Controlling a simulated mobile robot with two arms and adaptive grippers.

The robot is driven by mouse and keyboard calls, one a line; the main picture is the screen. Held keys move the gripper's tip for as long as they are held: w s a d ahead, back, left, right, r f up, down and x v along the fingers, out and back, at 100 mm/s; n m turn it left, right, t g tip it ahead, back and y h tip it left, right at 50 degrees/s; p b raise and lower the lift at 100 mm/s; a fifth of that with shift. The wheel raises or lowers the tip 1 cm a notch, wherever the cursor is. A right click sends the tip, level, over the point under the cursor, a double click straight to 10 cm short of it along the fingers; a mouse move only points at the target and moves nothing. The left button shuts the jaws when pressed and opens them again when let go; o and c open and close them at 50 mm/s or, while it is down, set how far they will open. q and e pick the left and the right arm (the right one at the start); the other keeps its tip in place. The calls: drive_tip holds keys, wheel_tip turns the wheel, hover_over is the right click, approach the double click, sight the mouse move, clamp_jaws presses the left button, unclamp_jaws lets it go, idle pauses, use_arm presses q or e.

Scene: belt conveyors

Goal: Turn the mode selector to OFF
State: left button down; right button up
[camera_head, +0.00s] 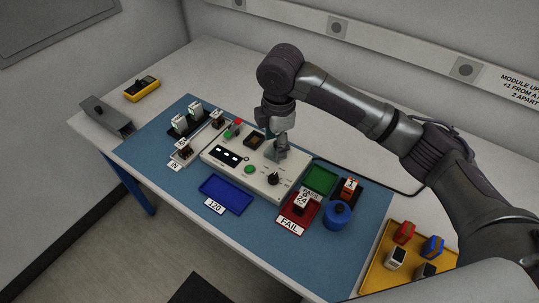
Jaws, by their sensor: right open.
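The mode selector is a small black knob (273,179) on the front right of the white control box (222,171), on the blue mat. Its marked position is too small to read. My right gripper (276,155) points down over the right half of the box, just behind and above the knob. It is open and apart from the knob, with nothing seen between its fingers. My left gripper is not in view.
Near the box are a blue tray (226,196), a red FAIL tray (290,229), a green tray (320,181) and a blue round container (337,218). A yellow tray (375,282) with several blocks is at right. A yellow meter (142,90) lies at back left.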

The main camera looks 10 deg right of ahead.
sight(274, 176)
drive_tip(key=f, duration=0.1)
drive_tip(key=s+f, duration=0.1)
drive_tip(key=f, duration=0.3)
drive_tip(key=shift+s+f+p, duration=0.15)
drive_tip(key=shift+s+p, duration=0.1)
drive_tip(key=shift+p, duration=0.1)
drive_tip(key=f, duration=0.4)
drive_tip(key=w+f, duration=0.1)
drive_tip(key=f, duration=0.2)
drive_tip(key=shift+a+p, duration=0.1)
drive_tip(key=shift+p, duration=0.2)
drive_tip(key=shift+w+f, duration=0.1)
drive_tip(key=shift+f, duration=0.25)
drive_tip(key=shift+c, duration=0.2)
drive_tip(key=c, duration=0.8)
clamp_jaws()
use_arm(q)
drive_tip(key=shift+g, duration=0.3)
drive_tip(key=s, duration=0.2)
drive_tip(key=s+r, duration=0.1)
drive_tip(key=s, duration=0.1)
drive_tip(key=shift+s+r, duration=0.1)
